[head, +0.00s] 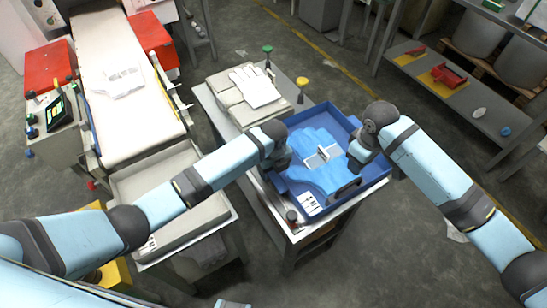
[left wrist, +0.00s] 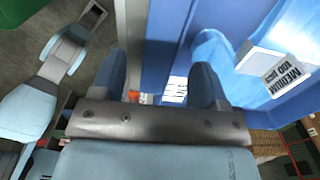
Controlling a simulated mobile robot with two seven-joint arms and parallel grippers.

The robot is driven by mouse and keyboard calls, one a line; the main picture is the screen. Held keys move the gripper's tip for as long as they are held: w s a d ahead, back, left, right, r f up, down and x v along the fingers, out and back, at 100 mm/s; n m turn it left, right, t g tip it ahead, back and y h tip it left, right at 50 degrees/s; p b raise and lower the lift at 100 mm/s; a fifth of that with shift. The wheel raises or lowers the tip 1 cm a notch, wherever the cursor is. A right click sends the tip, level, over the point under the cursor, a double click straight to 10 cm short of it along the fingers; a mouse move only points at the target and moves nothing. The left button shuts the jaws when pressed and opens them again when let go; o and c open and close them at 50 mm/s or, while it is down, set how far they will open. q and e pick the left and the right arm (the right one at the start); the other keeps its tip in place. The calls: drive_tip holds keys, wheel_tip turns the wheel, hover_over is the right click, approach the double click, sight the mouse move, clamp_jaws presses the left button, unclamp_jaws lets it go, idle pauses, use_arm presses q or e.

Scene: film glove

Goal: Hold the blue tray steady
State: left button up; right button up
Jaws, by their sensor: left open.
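The blue tray (head: 322,113) sits on a grey table and holds a stack of lighter blue film gloves (head: 318,178) with a white band (head: 322,156) across it. My left gripper (head: 284,162) is at the tray's left side. In the left wrist view its fingers (left wrist: 158,85) stand apart, with the blue tray wall (left wrist: 162,45) running between or just beyond them; contact is unclear. A white label reading "MEDIUM 100 PCS" (left wrist: 285,76) shows there. My right gripper (head: 360,157) is at the tray's right side; its fingers are too hidden to tell their state.
White gloves (head: 254,87) lie on a pale stack behind the tray, near a green knob (head: 267,49) and a yellow knob (head: 302,82). A conveyor (head: 118,60) stands at the left. A shelf with red parts (head: 448,76) is at the right.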

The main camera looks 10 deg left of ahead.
sight(273, 174)
use_arm(q)
drive_tip(key=shift+f, duration=2.7)
clamp_jaws()
